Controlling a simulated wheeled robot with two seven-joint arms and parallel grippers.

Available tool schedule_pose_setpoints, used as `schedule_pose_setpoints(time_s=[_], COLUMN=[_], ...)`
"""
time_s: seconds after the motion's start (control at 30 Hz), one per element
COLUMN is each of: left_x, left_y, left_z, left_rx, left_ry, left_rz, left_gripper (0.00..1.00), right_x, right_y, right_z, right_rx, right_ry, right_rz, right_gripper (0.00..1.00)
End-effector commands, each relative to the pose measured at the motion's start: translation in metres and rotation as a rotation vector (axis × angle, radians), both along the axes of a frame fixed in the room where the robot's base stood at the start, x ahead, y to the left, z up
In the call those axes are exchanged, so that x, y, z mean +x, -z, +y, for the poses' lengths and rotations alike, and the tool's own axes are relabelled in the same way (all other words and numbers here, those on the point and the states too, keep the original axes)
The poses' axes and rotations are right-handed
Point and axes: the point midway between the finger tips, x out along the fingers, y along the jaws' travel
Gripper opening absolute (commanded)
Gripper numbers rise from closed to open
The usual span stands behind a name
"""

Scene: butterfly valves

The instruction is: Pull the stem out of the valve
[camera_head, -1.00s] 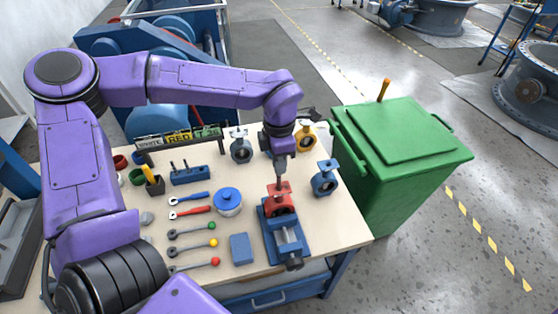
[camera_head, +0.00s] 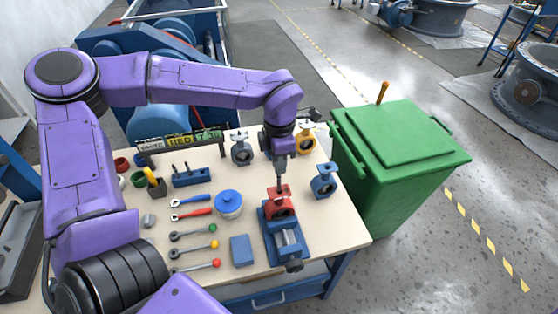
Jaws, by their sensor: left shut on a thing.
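The red valve (camera_head: 280,208) sits upright at the back end of the blue vice (camera_head: 286,240) on the workbench. My left gripper (camera_head: 281,172) is above the valve, pointing down, and is shut on the stem. The stem's lower end is hidden, so I cannot tell how much of it is inside the valve. My right gripper is not in view.
A blue valve (camera_head: 323,181), a yellow valve (camera_head: 305,140) and a grey valve (camera_head: 241,150) stand around the gripper. A blue-lidded pot (camera_head: 228,202) and several hand tools lie left of the vice. A green bin (camera_head: 405,155) stands right of the bench.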

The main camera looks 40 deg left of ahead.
Motion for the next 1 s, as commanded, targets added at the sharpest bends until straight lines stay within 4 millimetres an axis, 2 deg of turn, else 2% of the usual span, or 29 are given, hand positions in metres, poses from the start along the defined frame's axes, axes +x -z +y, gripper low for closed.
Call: schedule_pose_setpoints(time_s=[0.03, 0.33, 0.57, 1.0], left_x=[0.0, 0.0, 0.0, 0.0], left_y=[-0.011, -0.037, -0.051, -0.05], left_z=[0.0, 0.0, 0.0, 0.0], left_rx=[-0.001, -0.001, 0.0, 0.0], left_ry=[0.0, 0.0, 0.0, 0.001], left_rz=[-0.001, -0.001, -0.001, 0.0], left_gripper=[0.0, 0.0, 0.0, 0.0], right_x=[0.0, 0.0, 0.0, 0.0], right_y=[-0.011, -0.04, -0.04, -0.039], right_z=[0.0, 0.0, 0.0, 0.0], right_rx=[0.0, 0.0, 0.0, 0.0], right_ry=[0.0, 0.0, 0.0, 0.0], right_rz=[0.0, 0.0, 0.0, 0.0], right_gripper=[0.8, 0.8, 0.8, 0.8])
